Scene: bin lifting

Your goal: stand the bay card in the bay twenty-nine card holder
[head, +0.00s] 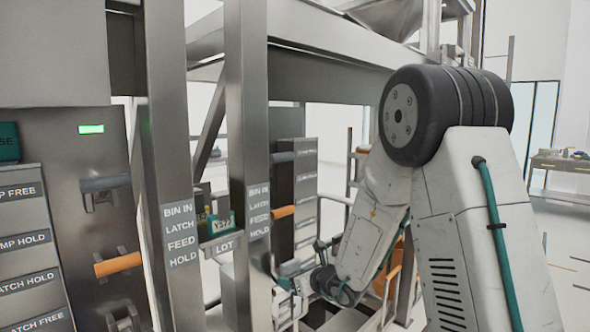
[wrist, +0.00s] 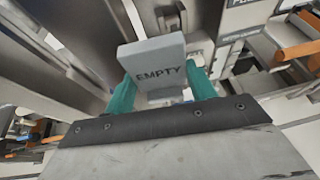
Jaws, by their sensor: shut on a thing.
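In the wrist view my gripper (wrist: 162,92) has its two teal fingers closed on the sides of a grey card (wrist: 152,54) that reads EMPTY. The card's lettered face is turned to the wrist camera, and its upper part stands out beyond the fingers. In the head view my arm reaches down behind the steel posts, and the gripper end is small and partly hidden there. I cannot make out a holder marked bay twenty-nine in either view.
Two steel posts (head: 247,130) with BIN IN, LATCH, FEED, HOLD labels stand close to my arm. A small lettered card (head: 221,223) sits above a LOT label (head: 226,246) between them. Orange handles (head: 118,264) stick out from the panels. Open floor lies at the right.

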